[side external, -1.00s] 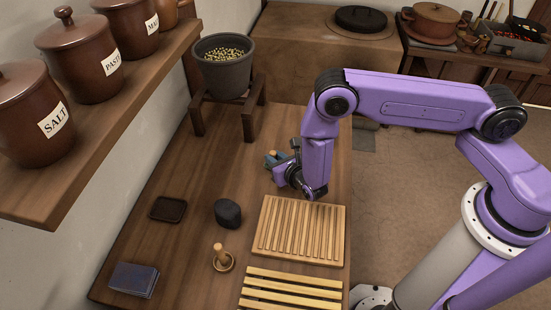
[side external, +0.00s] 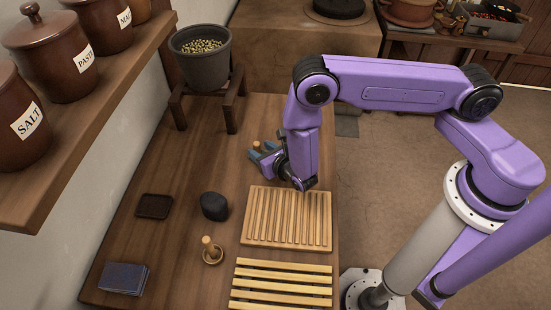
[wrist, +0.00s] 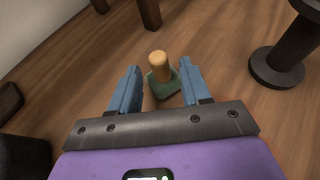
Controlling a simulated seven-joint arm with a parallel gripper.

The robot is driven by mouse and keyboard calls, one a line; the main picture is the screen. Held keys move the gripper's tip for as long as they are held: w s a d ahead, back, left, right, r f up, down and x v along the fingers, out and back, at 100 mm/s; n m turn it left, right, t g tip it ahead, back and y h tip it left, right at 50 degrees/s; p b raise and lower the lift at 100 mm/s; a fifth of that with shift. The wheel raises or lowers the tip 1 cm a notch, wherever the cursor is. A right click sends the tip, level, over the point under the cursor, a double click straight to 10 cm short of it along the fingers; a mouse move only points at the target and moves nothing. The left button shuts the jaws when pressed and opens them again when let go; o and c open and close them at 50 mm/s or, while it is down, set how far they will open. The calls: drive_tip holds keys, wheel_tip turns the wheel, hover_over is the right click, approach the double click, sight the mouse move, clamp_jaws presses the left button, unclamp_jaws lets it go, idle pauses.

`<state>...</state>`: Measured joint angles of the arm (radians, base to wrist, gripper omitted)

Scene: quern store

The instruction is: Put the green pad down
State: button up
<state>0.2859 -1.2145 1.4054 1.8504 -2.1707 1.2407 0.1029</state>
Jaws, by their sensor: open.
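The green pad (wrist: 163,86) has a rounded wooden knob (wrist: 159,64) standing up from it. In the wrist view it sits between the two blue fingers of my gripper (wrist: 160,72), with a gap on each side. It appears to rest on the wooden table. In the side view, my gripper (side external: 264,155) is low over the far part of the table, with the knob (side external: 257,146) showing by its fingers. The green part is mostly hidden there. My gripper is open.
Slatted wooden racks (side external: 288,217) lie nearer on the table. A dark lump (side external: 214,206), a wooden-handled piece (side external: 210,250), a small dark tray (side external: 154,206) and a blue block (side external: 124,278) are on the left. A pot on a stand (side external: 203,62) is behind. A dark spool-shaped thing (wrist: 285,65) stands right.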

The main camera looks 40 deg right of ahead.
drive_tip(key=v, duration=1)
drive_tip(key=shift+s, duration=0.1)
drive_tip(key=s+d+r+m+g+h, duration=0.2)
drive_tip(key=d+r+m+g+h, duration=0.1)
drive_tip(key=d+r+m, duration=0.4)
drive_tip(key=s+d+r+m+g+h, duration=0.2)
drive_tip(key=d+r+m+h, duration=0.3)
drive_tip(key=r, duration=0.4)
drive_tip(key=s+r+m+g+y, duration=0.4)
drive_tip(key=s+m, duration=0.1)
drive_tip(key=s, duration=0.4)
drive_tip(key=s+d+r+m+g+y, duration=0.1)
drive_tip(key=s+r+m+g+y, duration=0.2)
drive_tip(key=s, duration=0.6)
drive_tip(key=m+g+y, duration=0.1)
drive_tip(key=m+y, duration=0.1)
drive_tip(key=shift+s+d+r+y, duration=0.15)
drive_tip(key=shift+s+r+y, duration=0.15)
drive_tip(key=shift+r, duration=0.05)
